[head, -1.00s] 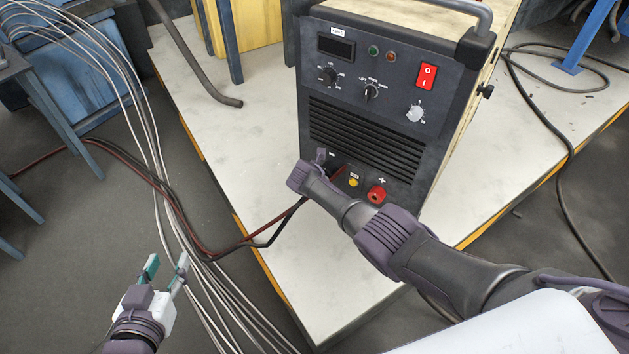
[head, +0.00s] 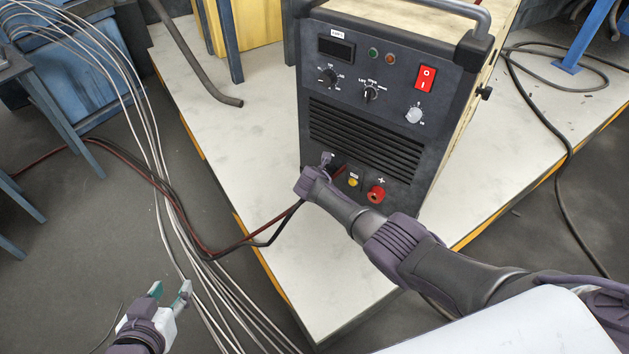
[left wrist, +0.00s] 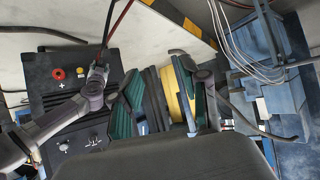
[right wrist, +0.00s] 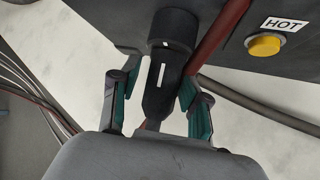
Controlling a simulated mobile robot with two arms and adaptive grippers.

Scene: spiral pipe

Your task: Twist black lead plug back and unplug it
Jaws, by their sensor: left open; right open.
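The black lead plug (right wrist: 172,40) with white line marks sits at the bottom of the dark welding machine (head: 370,100) in the right wrist view. Its lead end points down towards my palm. My right gripper (right wrist: 158,98) is open, with one finger on each side of the plug's narrow end. The left finger stands clear of it; whether the right finger touches, I cannot tell. In the head view my right gripper (head: 318,178) covers most of the plug. My left gripper (head: 171,291) is open and empty, low at the left, away from the machine.
A red cable (right wrist: 218,38) runs close beside the plug. A yellow button (right wrist: 264,45) labelled HOT and a red socket (head: 376,194) are right of it. Several pale cables (head: 190,235) hang near my left gripper. The white platform (head: 300,290) is clear in front.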

